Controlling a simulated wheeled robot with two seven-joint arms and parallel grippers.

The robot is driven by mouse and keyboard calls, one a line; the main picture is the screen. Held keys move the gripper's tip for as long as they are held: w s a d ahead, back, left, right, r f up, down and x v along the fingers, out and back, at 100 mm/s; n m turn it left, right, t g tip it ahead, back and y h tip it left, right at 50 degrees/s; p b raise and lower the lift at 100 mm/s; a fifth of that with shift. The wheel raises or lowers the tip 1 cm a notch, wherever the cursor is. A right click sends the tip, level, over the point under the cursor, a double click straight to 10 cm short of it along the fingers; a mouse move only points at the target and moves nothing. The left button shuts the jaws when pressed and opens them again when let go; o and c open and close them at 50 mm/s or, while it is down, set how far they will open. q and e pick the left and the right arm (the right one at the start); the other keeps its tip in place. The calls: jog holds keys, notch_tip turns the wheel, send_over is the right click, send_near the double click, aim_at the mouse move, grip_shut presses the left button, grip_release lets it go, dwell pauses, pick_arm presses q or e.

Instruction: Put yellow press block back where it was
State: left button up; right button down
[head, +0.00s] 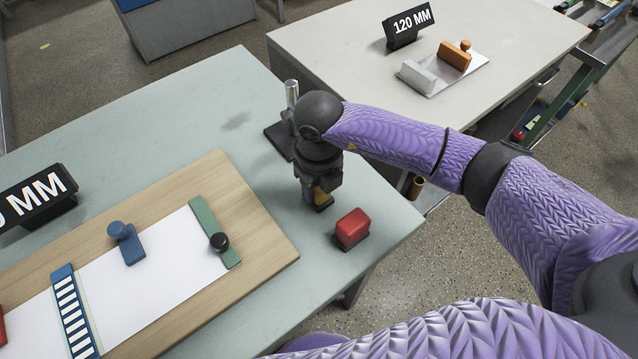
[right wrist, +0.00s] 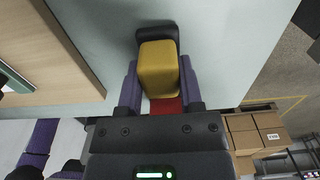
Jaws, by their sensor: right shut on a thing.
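The yellow press block (head: 321,196) is mostly hidden by my right gripper in the head view; a dark base shows under it. In the right wrist view the yellow press block (right wrist: 158,66) sits between the two purple fingers, with a dark rounded part (right wrist: 156,32) at its far end. My right gripper (head: 318,193) points down over the right end of the green-grey table and is shut on the block. I cannot tell whether the block touches the table. My left gripper is not in view.
A red block (head: 352,227) on a dark base stands close right of my gripper. A dark stand with a metal post (head: 291,95) is behind it. A wooden board (head: 262,235) with white paper, a blue-handled tool (head: 126,240) and a green bar (head: 214,230) lies left. The table edge is near.

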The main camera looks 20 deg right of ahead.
jog(key=shift+f, duration=0.1)
jog(key=shift+c, duration=1.2)
grip_release()
jog(key=shift+r, duration=0.35)
notch_tip(320, 180, up, 12)
jog(key=p, duration=0.3)
jog(key=shift+f, duration=0.15)
